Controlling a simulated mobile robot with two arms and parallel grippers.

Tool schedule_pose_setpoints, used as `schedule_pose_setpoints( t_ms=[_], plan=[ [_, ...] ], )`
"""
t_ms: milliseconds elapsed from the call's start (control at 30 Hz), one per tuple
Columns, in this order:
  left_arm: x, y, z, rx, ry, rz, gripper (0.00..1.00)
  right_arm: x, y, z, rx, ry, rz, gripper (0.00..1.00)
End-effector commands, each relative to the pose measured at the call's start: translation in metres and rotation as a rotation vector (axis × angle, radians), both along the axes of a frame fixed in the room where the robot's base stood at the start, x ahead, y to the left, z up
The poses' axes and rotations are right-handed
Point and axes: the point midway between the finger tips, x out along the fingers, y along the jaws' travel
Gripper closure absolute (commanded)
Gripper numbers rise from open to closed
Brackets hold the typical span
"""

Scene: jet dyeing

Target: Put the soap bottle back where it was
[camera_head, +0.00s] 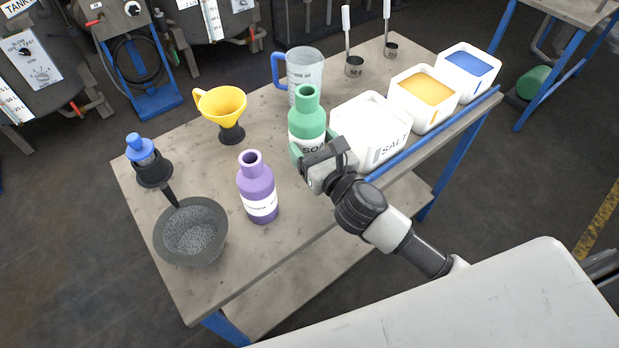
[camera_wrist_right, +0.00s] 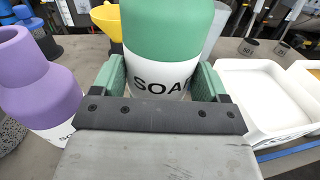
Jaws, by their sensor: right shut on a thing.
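The soap bottle (camera_head: 307,118) is green with a white label and stands upright over the table, between the purple bottle and the salt bin. My right gripper (camera_head: 312,152) is shut on it from the front. In the right wrist view the bottle (camera_wrist_right: 160,45) sits between the two green finger pads of the gripper (camera_wrist_right: 163,82). I cannot tell whether its base touches the table, as the gripper hides the lower part. My left gripper is not in view.
The purple bottle (camera_head: 257,188) and grey bowl (camera_head: 190,234) stand to the left. A yellow funnel (camera_head: 222,106) and clear jug (camera_head: 304,70) are behind. The white salt bin (camera_head: 370,125), orange bin (camera_head: 424,92) and blue bin (camera_head: 468,68) line the right. Bare tabletop (camera_head: 215,165) lies between funnel and bowl.

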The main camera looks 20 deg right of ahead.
Motion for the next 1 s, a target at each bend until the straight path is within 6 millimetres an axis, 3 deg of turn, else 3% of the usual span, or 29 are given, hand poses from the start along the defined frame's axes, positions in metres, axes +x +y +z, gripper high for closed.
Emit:
schedule_pose_setpoints(
  t_ms=[100, 500, 967, 1000],
  plan=[
    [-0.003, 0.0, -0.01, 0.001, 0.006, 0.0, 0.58, -0.001, 0.0, -0.026, 0.001, 0.003, -0.003, 0.62],
    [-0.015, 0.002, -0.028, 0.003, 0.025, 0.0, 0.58, -0.001, 0.0, -0.074, 0.002, 0.0, -0.002, 0.62],
    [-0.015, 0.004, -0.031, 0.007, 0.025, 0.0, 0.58, -0.001, 0.0, -0.081, 0.0, -0.001, -0.001, 0.62],
    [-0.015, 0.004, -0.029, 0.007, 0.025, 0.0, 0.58, -0.001, 0.0, -0.08, 0.0, -0.001, -0.001, 0.2]
  ],
)
